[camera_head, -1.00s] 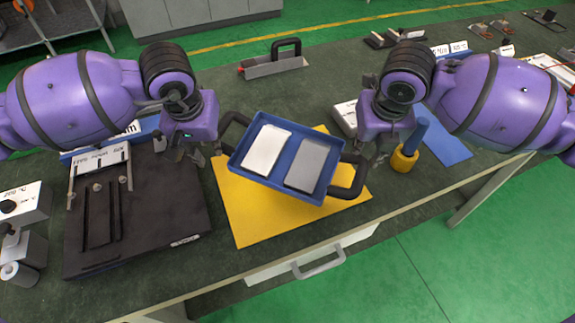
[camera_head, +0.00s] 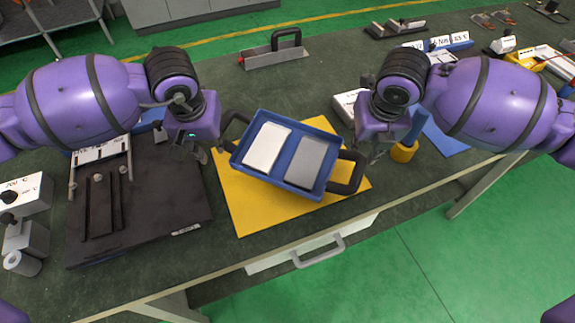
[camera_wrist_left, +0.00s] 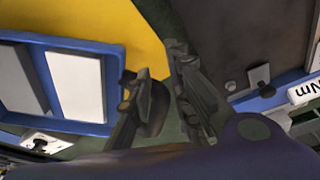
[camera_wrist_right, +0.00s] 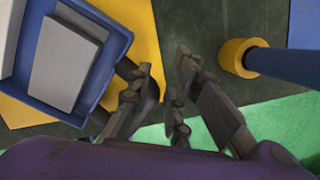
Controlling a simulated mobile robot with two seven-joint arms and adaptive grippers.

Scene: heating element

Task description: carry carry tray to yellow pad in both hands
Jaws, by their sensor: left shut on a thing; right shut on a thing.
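The carry tray (camera_head: 276,184) is blue with dark handles at its left and right ends. It holds a white slab (camera_head: 266,147) and a grey slab (camera_head: 305,161). It is over the yellow pad (camera_head: 250,211), turned at an angle to it; whether it touches the pad I cannot tell. My left gripper (camera_head: 207,150) is shut on the left handle (camera_head: 230,122), and my right gripper (camera_head: 371,155) is shut on the right handle (camera_head: 350,178). The tray also shows in the left wrist view (camera_wrist_left: 118,60) and the right wrist view (camera_wrist_right: 118,48). The wrists partly hide the grips.
A black plate fixture (camera_head: 140,215) stands left of the pad. A yellow ring base (camera_head: 404,152) with a blue post is close to my right gripper, beside a blue pad (camera_head: 445,137). A metal holder (camera_head: 275,55) stands at the back. The bench's front edge is near.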

